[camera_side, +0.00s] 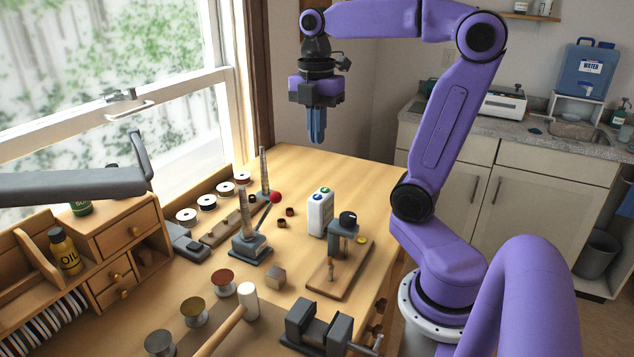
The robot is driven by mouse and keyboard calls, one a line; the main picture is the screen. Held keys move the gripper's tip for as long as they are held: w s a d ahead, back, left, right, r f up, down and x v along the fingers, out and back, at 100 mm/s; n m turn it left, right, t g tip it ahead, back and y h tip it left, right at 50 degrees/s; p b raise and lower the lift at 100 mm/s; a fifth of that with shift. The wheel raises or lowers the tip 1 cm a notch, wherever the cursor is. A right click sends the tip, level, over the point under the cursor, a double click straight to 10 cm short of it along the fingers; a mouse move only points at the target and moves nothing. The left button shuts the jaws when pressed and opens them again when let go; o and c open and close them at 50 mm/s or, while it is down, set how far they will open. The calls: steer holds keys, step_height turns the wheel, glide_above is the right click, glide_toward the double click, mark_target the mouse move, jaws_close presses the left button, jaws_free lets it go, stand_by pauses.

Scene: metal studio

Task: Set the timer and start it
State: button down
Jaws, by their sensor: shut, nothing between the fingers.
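My gripper (316,138) points straight down, high above the back part of the wooden bench (330,168). Its blue fingers are together and hold nothing. A white upright box (320,214) with a blue and a green round spot on its top stands on the bench, lower in the picture than my gripper and apart from it. It looks most like the timer, but its markings are too small to read. Just right of it, a grey stand (342,238) with a black round knob (348,218) on top rises from a wooden board (350,280). I cannot tell any setting.
A grey stand with a red-balled lever (275,197) and tall tapered rods stand left of the white box. A small metal cube (275,276), a mallet (248,300) and a vise (318,325) are in front. A grey lamp arm (75,186) reaches in from the left.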

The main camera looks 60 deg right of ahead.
mark_target(317, 196)
step_height(317, 196, down, 12)
steer(key=shift+f, duration=0.2)
stand_by(0.4)
steer(key=shift+s+f, duration=0.2)
steer(key=shift+f, duration=0.7)
steer(key=shift+r, duration=0.1)
steer(key=shift+w+r, duration=0.2)
steer(key=shift+r, duration=0.05)
step_height(317, 196, up, 15)
steer(key=shift+w+f, duration=0.2)
steer(key=shift+w, duration=0.15)
